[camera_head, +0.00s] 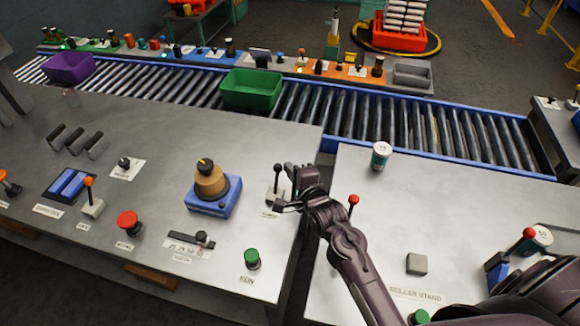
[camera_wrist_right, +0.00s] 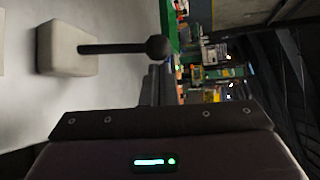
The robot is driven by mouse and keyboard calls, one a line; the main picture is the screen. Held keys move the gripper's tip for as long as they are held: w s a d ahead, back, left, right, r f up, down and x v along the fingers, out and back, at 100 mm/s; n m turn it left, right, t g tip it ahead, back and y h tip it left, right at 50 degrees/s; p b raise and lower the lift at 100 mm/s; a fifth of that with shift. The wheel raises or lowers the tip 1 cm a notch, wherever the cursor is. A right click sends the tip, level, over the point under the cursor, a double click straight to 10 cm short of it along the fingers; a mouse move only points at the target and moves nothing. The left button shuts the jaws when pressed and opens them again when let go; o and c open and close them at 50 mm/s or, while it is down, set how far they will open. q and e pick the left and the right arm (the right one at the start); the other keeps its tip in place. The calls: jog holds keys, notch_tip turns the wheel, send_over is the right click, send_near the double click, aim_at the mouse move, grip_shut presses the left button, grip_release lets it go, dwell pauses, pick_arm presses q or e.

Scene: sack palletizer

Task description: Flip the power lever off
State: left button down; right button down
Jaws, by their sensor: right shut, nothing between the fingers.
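A lever with a black ball knob (camera_head: 277,169) stands upright on a small light base on the left grey table. Its label is too small to read, so I cannot tell if it is the power lever. In the right wrist view, the same lever (camera_wrist_right: 110,48) points from its beige base toward the right, with its ball close to my fingers. My right gripper (camera_head: 287,188) is shut and empty, just right of the lever. I cannot tell whether it touches it. In the right wrist view its fingers (camera_wrist_right: 155,85) are together. My left gripper is not in view.
A red-knobbed lever (camera_head: 353,200) and a cup (camera_head: 381,155) are to the right. A roller conveyor (camera_head: 330,110) runs behind.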

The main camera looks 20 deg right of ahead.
jog(key=shift+w, duration=0.3)
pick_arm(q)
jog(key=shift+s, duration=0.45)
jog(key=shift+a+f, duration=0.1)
pick_arm(e)
jog(key=shift+a+f, duration=0.1)
pick_arm(q)
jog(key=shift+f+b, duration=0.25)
jog(key=shift+b, duration=0.1)
pick_arm(e)
jog(key=shift+s, duration=0.2)
